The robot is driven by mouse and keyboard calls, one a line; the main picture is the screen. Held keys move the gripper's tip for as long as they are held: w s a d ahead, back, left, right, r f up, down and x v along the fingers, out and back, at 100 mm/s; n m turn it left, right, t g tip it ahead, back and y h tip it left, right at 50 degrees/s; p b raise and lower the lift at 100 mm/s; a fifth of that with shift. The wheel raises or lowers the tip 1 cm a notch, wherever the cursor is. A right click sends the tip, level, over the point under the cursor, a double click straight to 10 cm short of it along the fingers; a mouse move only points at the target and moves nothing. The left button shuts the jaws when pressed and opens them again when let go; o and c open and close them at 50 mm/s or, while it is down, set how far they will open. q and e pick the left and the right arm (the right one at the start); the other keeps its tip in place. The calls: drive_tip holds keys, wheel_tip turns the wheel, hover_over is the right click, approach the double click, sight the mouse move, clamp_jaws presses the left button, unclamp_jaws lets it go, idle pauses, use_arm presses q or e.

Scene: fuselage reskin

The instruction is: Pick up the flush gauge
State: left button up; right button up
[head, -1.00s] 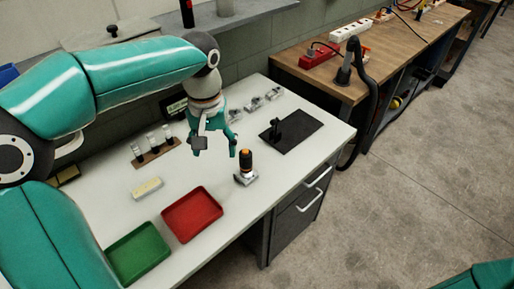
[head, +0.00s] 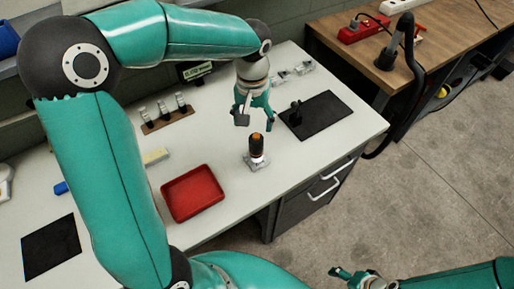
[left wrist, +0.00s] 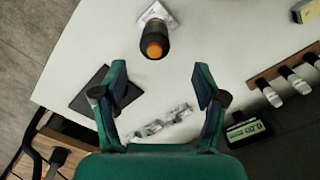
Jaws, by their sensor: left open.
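The likely flush gauge (head: 257,150) is a dark upright handle with an orange top on a small square metal base. It stands on the white table, right of the red tray. In the left wrist view the gauge (left wrist: 154,42) shows beyond the fingertips, roughly midway between them. My left gripper (head: 256,118) is open and empty, just behind the gauge in the head view. Its two spread fingers (left wrist: 160,80) do not touch the gauge. My right gripper (head: 345,274) is at the bottom edge, away from the table; its jaw opening is unclear.
The red tray (head: 192,193) lies left of the gauge. A black mat (head: 316,115) with a small black fixture lies to the right. A rack with vials (head: 166,118) and small metal parts (head: 292,73) stand behind. A small display (left wrist: 245,129) shows in the left wrist view.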

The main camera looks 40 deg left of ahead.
sight(256, 135)
use_arm(q)
wheel_tip(256, 135, down, 4)
drive_tip(key=shift+r, duration=0.1)
drive_tip(key=shift+w+d+f+p, duration=0.15)
drive_tip(key=shift+f+p, duration=0.15)
drive_tip(key=shift+f, duration=1)
drive_tip(key=shift+w+d+f+p, duration=0.15)
drive_tip(key=shift+f+p, duration=0.15)
drive_tip(key=shift+f, duration=1)
drive_tip(key=shift+s, duration=0.1)
drive_tip(key=c, duration=1.2)
drive_tip(key=shift+c, duration=0.7)
drive_tip(key=shift+r, duration=0.15)
